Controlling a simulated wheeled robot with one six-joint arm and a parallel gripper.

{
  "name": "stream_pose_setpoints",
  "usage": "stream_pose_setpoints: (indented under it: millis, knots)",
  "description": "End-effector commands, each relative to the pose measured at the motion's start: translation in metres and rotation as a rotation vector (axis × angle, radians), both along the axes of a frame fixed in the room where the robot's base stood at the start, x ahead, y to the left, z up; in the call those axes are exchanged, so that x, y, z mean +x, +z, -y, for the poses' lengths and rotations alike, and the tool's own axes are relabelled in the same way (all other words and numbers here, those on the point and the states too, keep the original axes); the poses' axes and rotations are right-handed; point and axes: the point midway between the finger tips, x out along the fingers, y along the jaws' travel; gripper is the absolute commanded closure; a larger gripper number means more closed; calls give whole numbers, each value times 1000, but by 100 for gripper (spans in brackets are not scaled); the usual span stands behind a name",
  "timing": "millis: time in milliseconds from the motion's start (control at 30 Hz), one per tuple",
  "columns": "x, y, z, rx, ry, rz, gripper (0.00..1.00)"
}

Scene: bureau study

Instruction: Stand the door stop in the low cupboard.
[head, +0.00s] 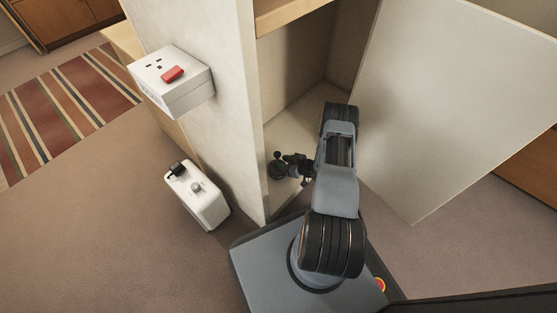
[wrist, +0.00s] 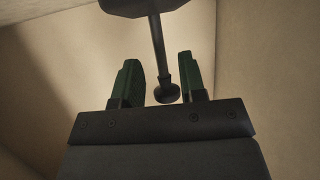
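The low cupboard (head: 262,110) stands open, with its pale door (head: 440,90) swung out to the right. My arm reaches into it. My gripper (head: 294,161) is low inside, near the front left. The dark door stop (head: 277,170) is at its left, with a small knob above a round foot; it appears upright on the cupboard floor. In the wrist view the two green fingers of my gripper (wrist: 158,78) stand apart. The stem and knob of the door stop (wrist: 158,50) lie between them with gaps on both sides. Its broad end is cut off by the top edge.
A white socket box (head: 172,82) with a red switch sits on the cupboard's outer left side. A white box (head: 196,197) with a black piece on top stands on the carpet below. A striped rug (head: 60,115) lies far left.

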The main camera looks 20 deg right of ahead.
Motion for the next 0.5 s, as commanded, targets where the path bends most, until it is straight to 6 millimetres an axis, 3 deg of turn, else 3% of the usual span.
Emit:
stream_pose_setpoints:
  millis: [200,500]
  knots:
    - [-33,20,23,0,-5,-2,62]
    - [-59,31,39,0,-2,0,62]
